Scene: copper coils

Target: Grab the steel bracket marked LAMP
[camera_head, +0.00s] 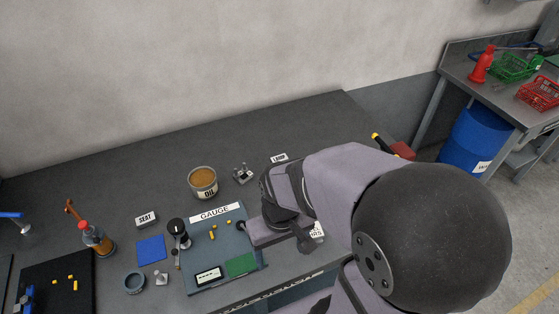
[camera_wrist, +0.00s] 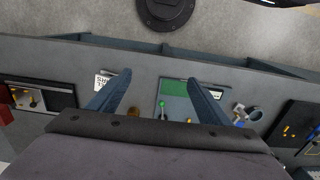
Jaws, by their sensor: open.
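A small grey steel bracket (camera_head: 243,174) stands upright on the dark bench in the head view, right of the oil tin. A white label (camera_head: 279,157) lies behind and right of it; its small lettering is hard to read, so I cannot confirm LAMP. Another small metal piece (camera_head: 161,279) sits near the front, beside the gauge board. My gripper (camera_wrist: 158,78) is open in the wrist view, its two fingers apart with nothing gripped. My arm hides part of the bench.
The gauge board (camera_head: 217,213) lies at the bench's middle. The oil tin (camera_head: 203,184), SEAT label (camera_head: 146,219), blue square (camera_head: 151,249) and grey cup (camera_head: 134,282) stand nearby. A red-capped bottle (camera_head: 94,239) is at left. The rear bench is clear up to the wall.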

